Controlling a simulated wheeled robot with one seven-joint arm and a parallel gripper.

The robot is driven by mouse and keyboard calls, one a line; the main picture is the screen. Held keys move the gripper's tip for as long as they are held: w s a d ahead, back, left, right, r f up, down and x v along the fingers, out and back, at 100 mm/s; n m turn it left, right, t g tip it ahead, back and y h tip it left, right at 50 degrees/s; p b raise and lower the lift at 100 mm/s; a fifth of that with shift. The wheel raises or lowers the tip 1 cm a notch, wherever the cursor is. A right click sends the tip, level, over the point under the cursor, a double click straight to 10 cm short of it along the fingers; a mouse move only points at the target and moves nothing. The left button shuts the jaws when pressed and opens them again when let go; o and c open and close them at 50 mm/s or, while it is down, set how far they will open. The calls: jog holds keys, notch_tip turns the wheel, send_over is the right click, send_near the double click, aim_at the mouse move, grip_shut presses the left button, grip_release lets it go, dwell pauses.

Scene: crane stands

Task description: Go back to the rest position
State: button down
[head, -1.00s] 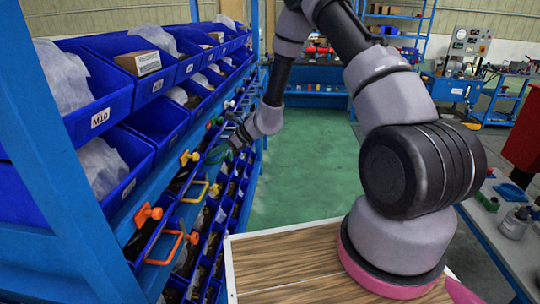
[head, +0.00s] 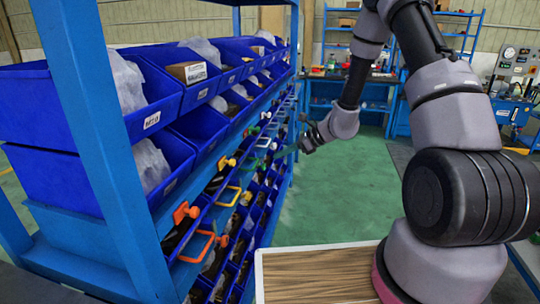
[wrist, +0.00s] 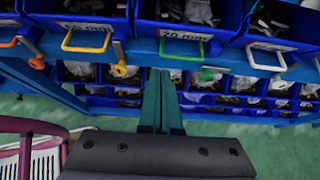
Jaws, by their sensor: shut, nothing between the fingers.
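My gripper shows in the wrist view (wrist: 162,100) with its two greenish fingers together and nothing between them. It points at the blue rack, with the finger tips just below the upper row of bins and apart from any handle as far as I can tell. In the head view my gripper (head: 283,153) is small, beside the rack's right side, at the end of my grey and black arm. Its fingertips are hard to make out there.
The blue rack (head: 105,150) of blue bins (head: 190,88) fills the left. Coloured handles, such as an orange one (head: 203,245), stick out of it. A wood-topped surface (head: 310,275) is at the bottom. Green floor (head: 345,195) is clear beyond. A workbench (head: 350,78) stands at the back.

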jog(key=s+d+r+n+h, duration=0.1)
jog(key=s+r+n, duration=0.2)
jog(key=r, duration=0.4)
jog(key=s+d+r+n+g, duration=0.1)
jog(key=s+r+n, duration=0.2)
jog(key=r, duration=0.4)
jog(key=s+d+r+n+h, duration=0.1)
jog(key=s+r+n, duration=0.2)
jog(key=r, duration=0.3)
jog(key=s+d+r+n+t+h, duration=0.2)
jog(key=s+d+r, duration=0.4)
jog(key=s, duration=0.3)
jog(key=s+d+r+n+t+h, duration=0.2)
jog(key=s+d+r+n+h, duration=0.2)
jog(key=s+d+r+n, duration=0.2)
jog(key=s+r, duration=0.2)
jog(key=s, duration=0.1)
jog(key=shift+s+t+h, duration=0.3)
jog(key=shift+s+t, duration=0.05)
jog(key=shift+t, duration=0.05)
jog(key=c, duration=1.5)
grip_release()
jog(key=shift+c, duration=0.2)
